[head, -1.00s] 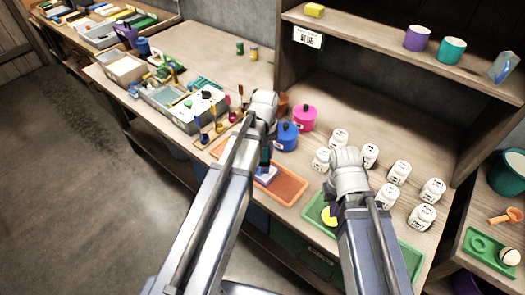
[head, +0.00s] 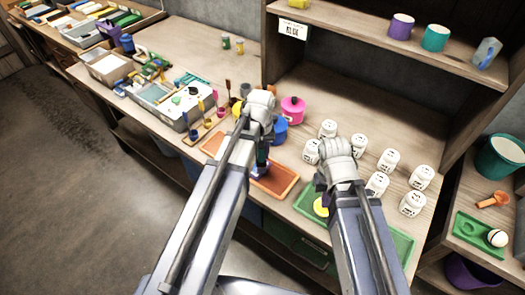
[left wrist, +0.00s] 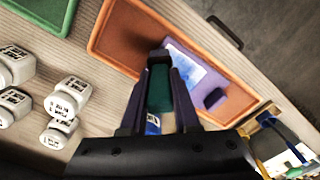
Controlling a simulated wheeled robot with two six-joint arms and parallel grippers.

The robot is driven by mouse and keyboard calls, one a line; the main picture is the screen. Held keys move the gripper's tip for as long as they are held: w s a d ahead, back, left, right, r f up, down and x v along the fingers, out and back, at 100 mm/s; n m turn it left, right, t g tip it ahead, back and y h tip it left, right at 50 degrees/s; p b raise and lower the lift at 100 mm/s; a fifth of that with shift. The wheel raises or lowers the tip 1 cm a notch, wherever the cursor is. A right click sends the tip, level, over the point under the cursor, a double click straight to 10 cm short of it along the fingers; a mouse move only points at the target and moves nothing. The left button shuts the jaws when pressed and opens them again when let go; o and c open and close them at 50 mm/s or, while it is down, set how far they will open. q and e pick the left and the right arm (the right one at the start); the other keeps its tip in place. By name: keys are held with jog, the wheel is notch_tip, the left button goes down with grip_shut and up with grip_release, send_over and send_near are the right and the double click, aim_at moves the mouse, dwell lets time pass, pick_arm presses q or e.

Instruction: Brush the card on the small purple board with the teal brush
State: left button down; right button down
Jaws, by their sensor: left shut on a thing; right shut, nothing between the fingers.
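My left gripper (head: 262,160) is shut on the teal brush (left wrist: 158,90), over the orange tray (head: 283,187). In the left wrist view the small purple board (left wrist: 232,98) lies in this tray, just beyond the fingers. A pale blue and white card (left wrist: 197,72) lies on the board, partly covered by the fingers and brush. I cannot tell whether the brush touches the card. In the head view my left arm hides the board and card. My right gripper (head: 321,186) is shut and empty above the green tray (head: 397,243).
A yellow round thing (head: 321,206) sits in the green tray below my right gripper. Several white labelled jars (head: 388,160) stand behind it. Blue (head: 280,129) and pink (head: 293,109) pots stand behind the orange tray. Brushes and a grey bin (head: 178,105) are to the left.

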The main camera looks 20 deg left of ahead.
pick_arm(q)
jog(key=shift+w+a, duration=0.35)
jog(key=shift+a, duration=0.5)
jog(key=shift+w+a, duration=0.3)
jog(key=shift+a, duration=0.5)
jog(key=w+a, duration=0.2)
jog(key=a, duration=0.4)
jog(key=shift+w+a, duration=0.2)
jog(key=shift+a, duration=0.05)
jog(key=shift+r, duration=0.1)
notch_tip(320, 180, up, 6)
jog(key=p, duration=0.6)
notch_tip(320, 180, up, 3)
jog(key=p, duration=0.3)
